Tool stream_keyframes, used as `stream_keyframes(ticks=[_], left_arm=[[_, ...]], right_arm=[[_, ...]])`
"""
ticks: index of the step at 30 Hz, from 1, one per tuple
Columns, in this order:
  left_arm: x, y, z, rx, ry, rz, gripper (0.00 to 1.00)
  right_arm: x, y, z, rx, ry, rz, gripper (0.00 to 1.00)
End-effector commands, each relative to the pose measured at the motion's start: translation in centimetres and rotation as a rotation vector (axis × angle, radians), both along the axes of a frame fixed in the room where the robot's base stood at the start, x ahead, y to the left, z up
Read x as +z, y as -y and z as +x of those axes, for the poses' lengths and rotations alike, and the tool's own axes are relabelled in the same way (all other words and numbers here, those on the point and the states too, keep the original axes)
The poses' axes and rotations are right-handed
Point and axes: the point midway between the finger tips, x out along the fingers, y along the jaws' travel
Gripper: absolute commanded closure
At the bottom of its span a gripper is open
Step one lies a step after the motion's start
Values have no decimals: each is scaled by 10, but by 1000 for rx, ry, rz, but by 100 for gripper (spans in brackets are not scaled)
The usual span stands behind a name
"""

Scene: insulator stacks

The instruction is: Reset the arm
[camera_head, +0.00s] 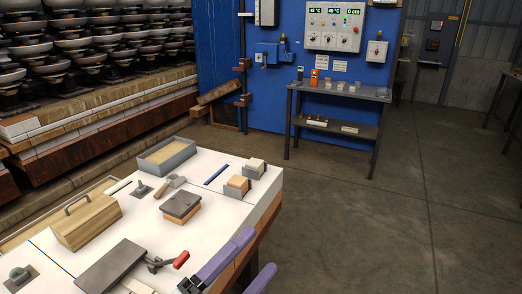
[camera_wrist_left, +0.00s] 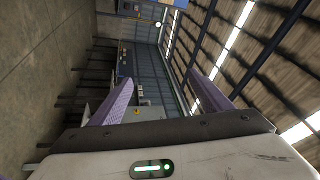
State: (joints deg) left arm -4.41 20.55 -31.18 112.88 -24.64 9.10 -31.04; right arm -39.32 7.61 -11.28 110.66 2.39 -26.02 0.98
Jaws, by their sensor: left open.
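My left gripper (camera_head: 261,250) shows at the bottom of the head view, beside the front right edge of the white-topped workbench (camera_head: 205,165). Its two lavender fingers stand apart with nothing between them. In the left wrist view the same gripper (camera_wrist_left: 160,76) shows both fingers spread, with empty space between them and the hall and roof beyond, turned sideways. Most of the left arm is out of the picture. My right gripper is not in either view.
The bench holds a wooden box with a handle (camera_head: 87,220), a grey tray (camera_head: 167,156), small blocks (camera_head: 254,167) and a red-handled clamp (camera_head: 180,260) near the gripper. A dark metal table (camera_head: 340,92) stands farther back. The concrete floor (camera_head: 400,200) at right is clear.

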Motion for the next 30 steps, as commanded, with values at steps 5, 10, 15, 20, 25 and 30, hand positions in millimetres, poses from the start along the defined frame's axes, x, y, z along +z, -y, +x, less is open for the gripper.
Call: stream_keyframes(ticks=[5,10,15,20,25,30], left_arm=[[-126,-65,-6,227,-591,-283,28],[-232,-113,-60,443,-1030,-521,28],[-300,-141,-124,622,-1321,-697,28],[-326,-152,-159,712,-1444,-779,28],[-330,-154,-164,726,-1462,-791,28],[-330,-154,-164,726,-1462,-791,28]], right_arm=[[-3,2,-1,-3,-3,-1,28],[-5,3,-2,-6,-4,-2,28],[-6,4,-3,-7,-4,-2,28],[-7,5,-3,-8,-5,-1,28],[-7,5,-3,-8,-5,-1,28],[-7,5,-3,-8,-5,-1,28]])
